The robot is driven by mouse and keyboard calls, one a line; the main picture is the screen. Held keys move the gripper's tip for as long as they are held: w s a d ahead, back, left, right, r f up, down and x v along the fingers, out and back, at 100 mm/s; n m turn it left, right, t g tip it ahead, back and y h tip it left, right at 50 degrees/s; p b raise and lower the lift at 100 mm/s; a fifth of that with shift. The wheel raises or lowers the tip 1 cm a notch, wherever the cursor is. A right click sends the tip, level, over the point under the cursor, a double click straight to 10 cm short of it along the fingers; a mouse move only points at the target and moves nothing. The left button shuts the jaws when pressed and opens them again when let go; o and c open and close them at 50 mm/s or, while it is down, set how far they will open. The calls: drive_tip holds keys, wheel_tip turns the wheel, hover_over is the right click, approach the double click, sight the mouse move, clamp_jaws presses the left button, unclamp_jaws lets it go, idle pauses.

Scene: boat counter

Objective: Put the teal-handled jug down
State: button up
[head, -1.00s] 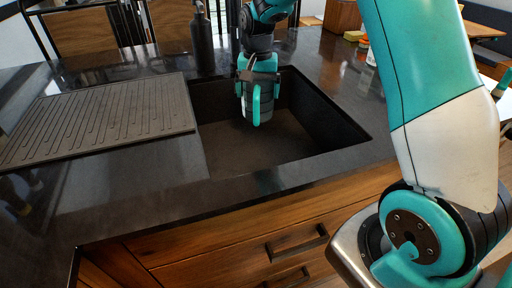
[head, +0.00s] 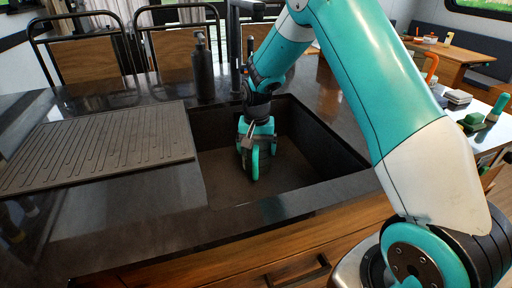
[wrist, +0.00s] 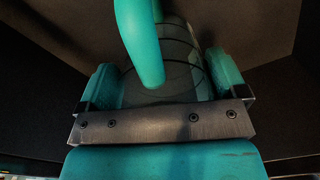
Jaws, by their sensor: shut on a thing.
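The jug shows in the head view with its teal handle (head: 255,165) facing me, inside the dark sink (head: 225,187). In the wrist view its dark, banded body (wrist: 183,55) sits between the two teal fingers, and the curved teal handle (wrist: 142,42) rises in front of it. My gripper (head: 257,138) is shut on the jug from above; its fingers (wrist: 163,85) lie on either side of the body. The jug looks roughly upright and low in the sink. I cannot tell whether its base touches the sink floor.
A ribbed drainboard (head: 95,150) lies left of the sink. A dark bottle (head: 203,72) and a dark tap (head: 234,45) stand behind it. The sink walls surround the jug, with bare floor in front of it. Chairs stand behind the counter.

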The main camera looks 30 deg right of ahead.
drive_tip(key=o, duration=0.7)
drive_tip(key=shift+f, duration=0.1)
drive_tip(key=shift+c, duration=0.2)
drive_tip(key=shift+r, duration=0.3)
wheel_tip(320, 180, up, 7)
drive_tip(key=s+a+r+n+y, duration=0.1)
drive_tip(key=s+a+r+n, duration=0.4)
drive_tip(key=s+a+r, duration=0.3)
drive_tip(key=s+a+r+n+y, duration=0.2)
drive_tip(key=s+a+n, duration=0.3)
drive_tip(key=s, duration=0.6)
drive_tip(key=s+a+r+n+y, duration=0.15)
drive_tip(key=s+a+n, duration=0.3)
drive_tip(key=s, duration=0.75)
wheel_tip(320, 180, up, 7)
drive_tip(key=p, duration=0.6)
drive_tip(key=shift+w+a+f+m, duration=0.15)
drive_tip(key=shift+w+a+m, duration=0.05)
drive_tip(key=shift+a+m, duration=0.15)
